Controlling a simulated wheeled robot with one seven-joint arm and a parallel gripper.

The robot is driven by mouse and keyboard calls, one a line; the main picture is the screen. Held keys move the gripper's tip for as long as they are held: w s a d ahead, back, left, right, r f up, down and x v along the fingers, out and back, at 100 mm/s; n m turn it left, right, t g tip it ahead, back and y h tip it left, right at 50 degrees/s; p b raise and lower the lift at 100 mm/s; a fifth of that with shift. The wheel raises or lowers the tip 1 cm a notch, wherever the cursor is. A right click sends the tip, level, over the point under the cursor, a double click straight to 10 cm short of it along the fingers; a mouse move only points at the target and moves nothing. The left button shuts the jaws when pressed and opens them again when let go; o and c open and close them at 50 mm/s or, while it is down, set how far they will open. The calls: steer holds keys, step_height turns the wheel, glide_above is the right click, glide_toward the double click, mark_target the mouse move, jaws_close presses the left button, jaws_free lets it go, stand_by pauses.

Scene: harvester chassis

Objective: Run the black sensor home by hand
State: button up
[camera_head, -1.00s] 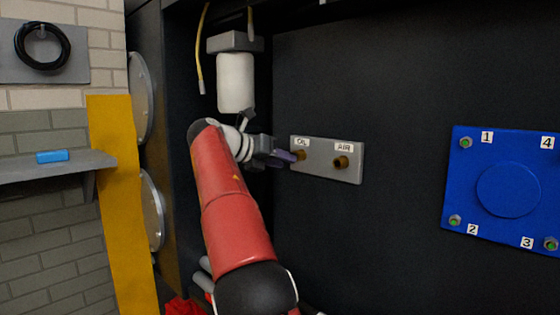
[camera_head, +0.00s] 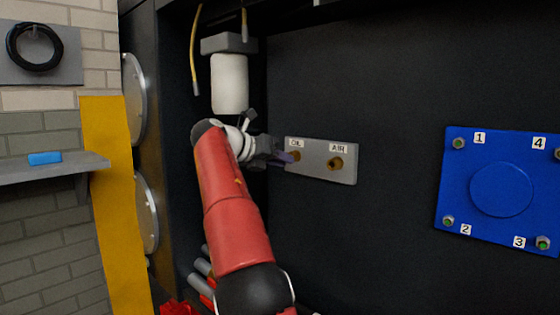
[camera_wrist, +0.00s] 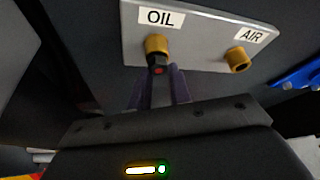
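The black sensor (camera_wrist: 158,64) sits at the mouth of the brass OIL port (camera_wrist: 156,44), its red-centred end facing the wrist camera. I cannot tell how deep it sits. My gripper (camera_wrist: 158,76) has two purple fingers, parted, with their tips on either side of the sensor and slightly short of the port. It looks open, with no clear contact on the sensor. In the head view my gripper (camera_head: 287,157) is at the left end of the grey port plate (camera_head: 320,174), and it hides the sensor. The brass AIR port (camera_head: 335,164) shows no sensor in it.
A white canister (camera_head: 229,84) hangs above my wrist, near a yellow hose (camera_head: 194,55). A blue plate (camera_head: 500,187) with numbered bolts is at the right. A shelf (camera_head: 50,168) with a blue block (camera_head: 45,158) is at the left. Dark panel between is clear.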

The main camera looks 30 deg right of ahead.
steer(key=shift+f+m+t+b, duration=0.1)
steer(key=shift+m+t+b, duration=0.35)
steer(key=shift+m, duration=0.15)
jaws_close()
steer(key=m+t+b, duration=0.3)
steer(key=m+b, duration=0.2)
steer(key=m+t+b, duration=0.3)
steer(key=m+b, duration=0.2)
steer(key=b, duration=0.1)
steer(key=f+m+t+b, duration=0.1)
steer(key=m+t+b, duration=0.2)
steer(key=m+b, duration=0.2)
steer(key=shift+d+b, duration=0.1)
steer(key=shift+b, duration=0.25)
steer(key=o, duration=0.6)
jaws_free()
steer(key=shift+r+y+p, duration=0.3)
steer(key=shift+r+p, duration=0.35)
steer(key=shift+p, duration=0.05)
steer(key=o, duration=0.3)
steer(key=shift+f, duration=0.1)
